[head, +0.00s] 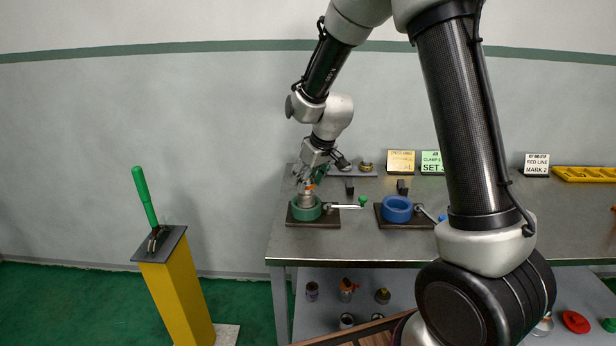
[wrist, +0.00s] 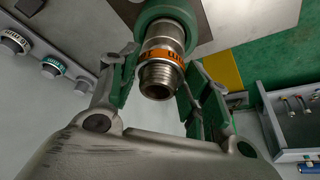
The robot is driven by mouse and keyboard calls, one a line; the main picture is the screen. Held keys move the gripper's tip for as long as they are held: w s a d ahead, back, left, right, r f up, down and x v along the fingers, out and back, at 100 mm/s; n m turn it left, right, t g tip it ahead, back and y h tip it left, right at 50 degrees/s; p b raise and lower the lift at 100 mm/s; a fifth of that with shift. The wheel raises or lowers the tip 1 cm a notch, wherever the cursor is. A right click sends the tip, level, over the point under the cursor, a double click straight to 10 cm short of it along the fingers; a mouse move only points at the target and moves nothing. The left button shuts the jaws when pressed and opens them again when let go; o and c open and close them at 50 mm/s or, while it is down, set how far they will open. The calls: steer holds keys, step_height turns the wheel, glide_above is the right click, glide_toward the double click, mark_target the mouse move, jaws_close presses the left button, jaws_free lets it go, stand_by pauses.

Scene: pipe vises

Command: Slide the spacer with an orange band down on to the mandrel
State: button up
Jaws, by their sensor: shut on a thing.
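The spacer with an orange band (wrist: 163,56) is silver and sits between the green-padded fingers of my gripper (wrist: 158,70) in the wrist view. A silver threaded end shows on its near side; I cannot tell whether it belongs to the spacer or to the mandrel. Behind it is the green ring vise (wrist: 168,12). In the head view, my gripper (head: 309,183) points down over the green vise (head: 306,213), with a silver upright piece (head: 307,200) below it, in the ring. My gripper is shut on the spacer. How far the spacer sits down is hidden.
A blue vise (head: 397,209) stands to the right on the bench (head: 350,246). A back tray (head: 352,174) holds small parts. Signs (head: 401,161) and a yellow tray (head: 585,174) line the back. A yellow post (head: 178,300) with a green lever stands left of the bench.

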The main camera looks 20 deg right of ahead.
steer(key=shift+f, duration=1)
steer(key=o, duration=1)
steer(key=shift+o, duration=0.2)
steer(key=shift+r, duration=0.1)
steer(key=v, duration=1.1)
steer(key=shift+r, duration=0.4)
steer(key=shift+s, duration=0.15)
steer(key=s+d+r+m, duration=0.1)
steer(key=s+d+r, duration=0.2)
steer(key=s, duration=0.6)
steer(key=s+d+r+m+h, duration=0.1)
steer(key=s+d, duration=0.4)
steer(key=s, duration=0.5)
steer(key=s+d+r+m+h, duration=0.1)
steer(key=s+d+r+m, duration=0.2)
steer(key=s, duration=0.7)
step_height(320, 180, up, 2)
steer(key=shift+d+r, duration=0.1)
steer(key=shift+d, duration=0.7)
